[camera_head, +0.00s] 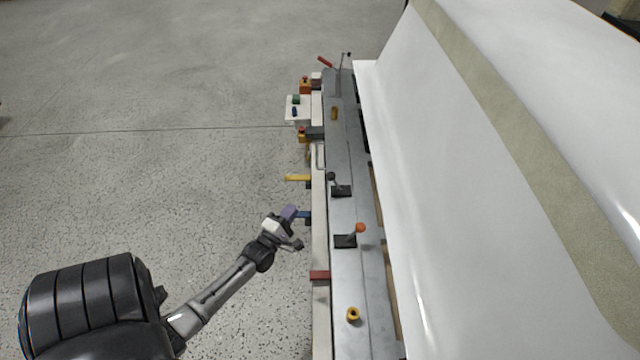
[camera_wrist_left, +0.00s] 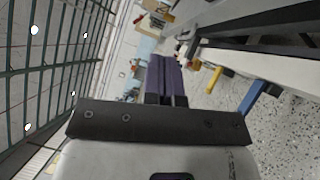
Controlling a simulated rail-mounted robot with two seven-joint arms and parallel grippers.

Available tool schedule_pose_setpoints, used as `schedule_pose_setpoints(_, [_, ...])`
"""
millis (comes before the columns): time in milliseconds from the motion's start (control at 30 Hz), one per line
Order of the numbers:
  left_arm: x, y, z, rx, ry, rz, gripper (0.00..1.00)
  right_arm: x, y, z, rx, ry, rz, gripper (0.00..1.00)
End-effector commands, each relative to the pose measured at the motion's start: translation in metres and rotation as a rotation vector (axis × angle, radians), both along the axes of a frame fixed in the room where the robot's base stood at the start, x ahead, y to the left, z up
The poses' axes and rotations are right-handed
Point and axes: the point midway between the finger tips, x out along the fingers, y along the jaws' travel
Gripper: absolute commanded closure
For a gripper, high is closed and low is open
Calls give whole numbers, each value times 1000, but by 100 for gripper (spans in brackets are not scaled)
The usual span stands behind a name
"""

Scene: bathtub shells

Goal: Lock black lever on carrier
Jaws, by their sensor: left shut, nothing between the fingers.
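The carrier (camera_head: 367,300) is a long grey metal frame beside the big white shell. A lever with a black knob (camera_head: 331,176) stands on a dark base on its top, in the head view. A similar lever with an orange knob (camera_head: 360,228) stands nearer to me. My left gripper (camera_head: 290,213) has purple fingers, which show shut and empty in the left wrist view (camera_wrist_left: 166,78). It is left of the carrier's edge, close to a blue bar, apart from the black-knobbed lever. Contact with the blue bar cannot be told. My right gripper is not in view.
Yellow (camera_head: 298,178), blue (camera_head: 303,215) and red (camera_head: 320,276) bars sit along the carrier's left side. A yellow ring (camera_head: 353,314) lies on its near top. The white shell (camera_head: 440,180) fills the right side. The speckled floor on the left is clear.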

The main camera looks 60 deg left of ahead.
Motion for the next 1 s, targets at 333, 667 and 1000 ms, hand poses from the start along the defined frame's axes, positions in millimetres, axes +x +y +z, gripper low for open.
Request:
schedule_pose_setpoints(333, [0, 0, 0, -12, -4, -2, 100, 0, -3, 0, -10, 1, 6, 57])
schedule_pose_setpoints(667, [22, 11, 2, -10, -6, -1, 100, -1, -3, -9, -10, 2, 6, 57])
schedule_pose_setpoints(1000, [79, 40, 9, -10, -6, -2, 100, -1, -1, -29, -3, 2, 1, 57])
